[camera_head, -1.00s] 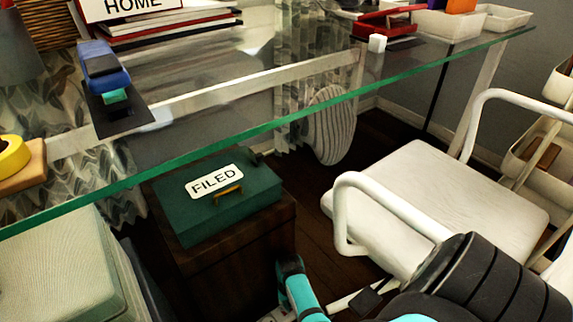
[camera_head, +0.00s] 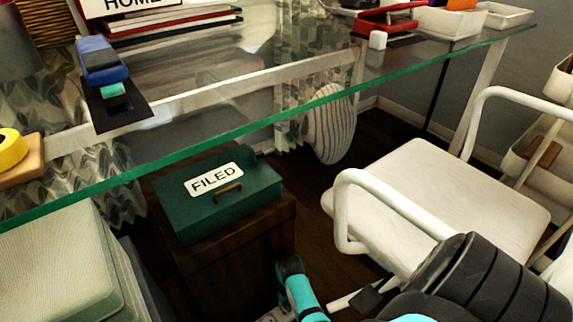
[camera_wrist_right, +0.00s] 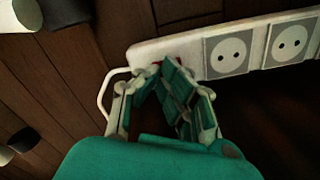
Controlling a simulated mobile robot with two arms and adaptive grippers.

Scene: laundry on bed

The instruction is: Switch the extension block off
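The white extension block (camera_wrist_right: 285,48) lies on the dark wooden floor and runs along the top right of the right wrist view. Grey sockets show on it. A small bit of red, perhaps its switch, shows near its left end, mostly hidden behind my fingers. My right gripper (camera_wrist_right: 168,68) has its teal-padded fingers drawn together at the tips, over the block's left end. I see nothing held; whether the tips touch the block I cannot tell. In the head view my right arm reaches down at the bottom. My left gripper is not in view.
A glass desk (camera_head: 330,90) spans the head view above a green box marked FILED (camera_head: 250,200) on a brown cabinet (camera_head: 235,255). A white chair (camera_head: 430,200) stands at the right. A white cord (camera_wrist_right: 103,95) loops beside the block's left end.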

